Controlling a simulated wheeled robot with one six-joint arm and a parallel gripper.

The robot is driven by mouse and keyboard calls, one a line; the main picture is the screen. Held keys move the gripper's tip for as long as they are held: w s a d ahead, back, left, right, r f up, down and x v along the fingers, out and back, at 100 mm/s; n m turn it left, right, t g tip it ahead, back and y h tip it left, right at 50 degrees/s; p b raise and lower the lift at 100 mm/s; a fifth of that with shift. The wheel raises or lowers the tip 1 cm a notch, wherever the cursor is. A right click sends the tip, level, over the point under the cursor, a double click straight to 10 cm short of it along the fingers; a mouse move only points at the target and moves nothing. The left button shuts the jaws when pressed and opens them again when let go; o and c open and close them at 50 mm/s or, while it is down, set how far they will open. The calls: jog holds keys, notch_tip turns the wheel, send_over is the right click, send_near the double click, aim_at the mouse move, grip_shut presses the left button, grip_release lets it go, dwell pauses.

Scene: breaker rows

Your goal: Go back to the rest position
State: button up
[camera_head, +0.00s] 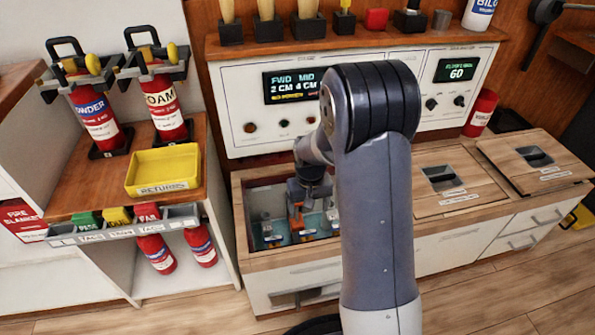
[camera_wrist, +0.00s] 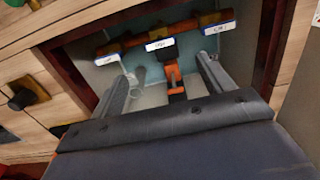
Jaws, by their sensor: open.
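My arm reaches down from the middle of the head view into an open bay (camera_head: 262,199) in the wooden counter. My gripper (camera_wrist: 168,82) shows in the wrist view with its two grey fingers spread apart. An orange lever (camera_wrist: 174,76) shows in the gap between the fingers, with a dark end. I cannot tell whether a finger touches it. Behind it runs an orange-brown bar (camera_wrist: 130,43) with white labels, inside the pale bay. In the head view the arm hides part of the bay, and the fingertips are hard to make out.
The bay's wooden rim (camera_wrist: 75,22) surrounds the gripper closely. Two lidded hatches (camera_head: 455,182) lie to the right. A panel with a lit display (camera_head: 291,86) stands behind the bay. A yellow tray (camera_head: 163,168) and extinguishers (camera_head: 165,107) are at left.

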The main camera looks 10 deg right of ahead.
aim_at(308, 231)
notch_tip(308, 231, down, 11)
jog(key=b, duration=0.4)
jog(key=shift+r, duration=0.15)
jog(key=shift+m+b, duration=0.5)
jog(key=shift+m, duration=0.6)
jog(key=shift+n, duration=0.3)
